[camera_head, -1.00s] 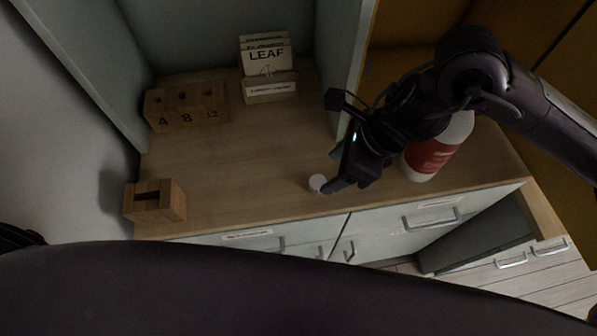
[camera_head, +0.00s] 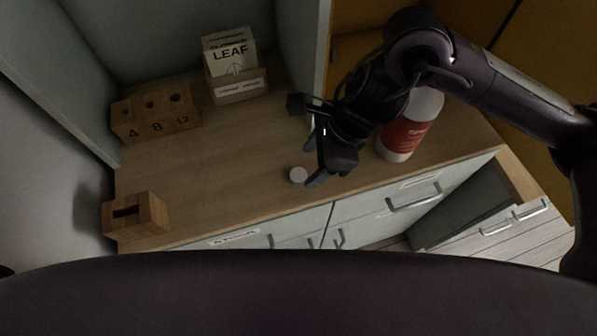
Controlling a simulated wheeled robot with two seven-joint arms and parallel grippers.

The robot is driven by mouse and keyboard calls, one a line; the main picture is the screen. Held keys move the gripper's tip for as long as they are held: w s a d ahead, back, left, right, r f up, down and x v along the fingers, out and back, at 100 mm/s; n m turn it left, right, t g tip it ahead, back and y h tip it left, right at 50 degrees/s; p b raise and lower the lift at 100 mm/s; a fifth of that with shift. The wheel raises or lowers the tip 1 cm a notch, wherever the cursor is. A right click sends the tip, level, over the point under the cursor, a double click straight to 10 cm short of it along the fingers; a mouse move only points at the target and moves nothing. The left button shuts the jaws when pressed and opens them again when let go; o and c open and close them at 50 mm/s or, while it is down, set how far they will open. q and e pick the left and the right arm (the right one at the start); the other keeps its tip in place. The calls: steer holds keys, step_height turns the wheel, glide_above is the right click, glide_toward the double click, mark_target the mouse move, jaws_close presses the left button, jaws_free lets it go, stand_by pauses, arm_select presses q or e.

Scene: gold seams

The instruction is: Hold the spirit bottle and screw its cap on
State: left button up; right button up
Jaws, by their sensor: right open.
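The spirit bottle (camera_head: 405,137) is white with a red label and stands on the wooden counter at the right. Its top is hidden behind my right arm. A small round white cap (camera_head: 298,175) appears to lie on the counter, left of the bottle. My right gripper (camera_head: 311,160) is open, with its fingers pointing left and down. One fingertip is right beside the cap; I cannot tell whether it touches. Nothing shows between the fingers. My left gripper is not in view.
A wooden block with numbered holes (camera_head: 155,118) and a card box marked LEAF (camera_head: 238,88) stand at the back left. A slotted wooden box (camera_head: 136,217) is at the front left. Drawers (camera_head: 385,205) lie below the counter's front edge. The counter's middle is clear.

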mark_target(298, 174)
steer(key=shift+p+x, duration=0.7)
steer(key=shift+x, duration=1.95)
steer(key=shift+w+a+r, duration=0.1)
steer(key=c, duration=1.1)
steer(key=shift+o, duration=0.2)
step_height(298, 174, up, 20)
steer(key=shift+b, duration=0.35)
